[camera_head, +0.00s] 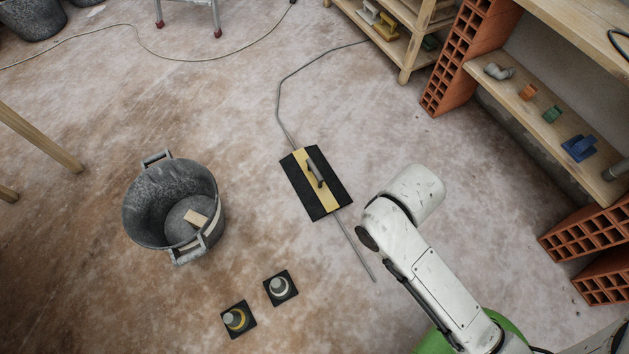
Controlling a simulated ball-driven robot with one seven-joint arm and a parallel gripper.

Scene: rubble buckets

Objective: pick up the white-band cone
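The white-band cone (279,286) stands on the floor at lower centre. It is small and grey with a pale band and a dark square base. A similar cone with a yellow band (235,319) stands close to its lower left, on its own dark base, with a narrow gap between the two. Nothing covers the white-band cone. My white arm reaches in from the lower right, well to the right of both cones. My gripper does not show, so its state is unknown.
A grey bucket (132,222) with a small wooden block (196,218) inside stands left of the cones. A black and yellow trowel board (331,199) lies above them, with a bent rod beneath it. Shelves on orange bricks (467,54) line the right. Floor around the cones is clear.

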